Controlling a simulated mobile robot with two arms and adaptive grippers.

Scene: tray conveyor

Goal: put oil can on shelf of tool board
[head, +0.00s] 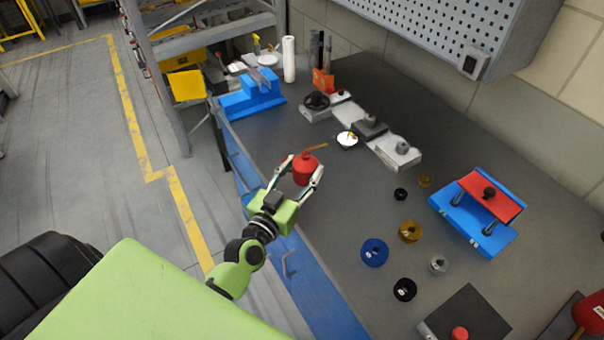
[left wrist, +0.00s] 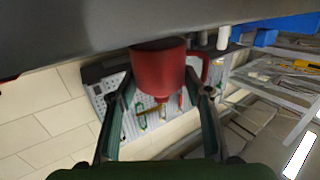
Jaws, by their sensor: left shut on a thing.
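My left gripper (head: 305,177) is shut on the red oil can (head: 305,170), with one finger on each side of its body. The can's thin brownish spout points to the right in the head view. In the left wrist view, the red can (left wrist: 158,72) sits between the two fingers (left wrist: 160,98), and its handle shows at the right. I cannot tell whether its base touches the bench. The perforated tool board (head: 430,35) is on the wall at the top right. It also shows behind the can in the left wrist view (left wrist: 112,82), with tools on it. Its shelf is not clearly visible. My right gripper is not in view.
The grey workbench (head: 345,235) carries a blue vise (head: 250,95), a paper roll (head: 289,58), several grey fixtures, a small white dish (head: 347,140), several coloured rings and a blue-red fixture (head: 475,210). A bare strip lies right of the can. Metal shelving (head: 215,45) stands at the far left.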

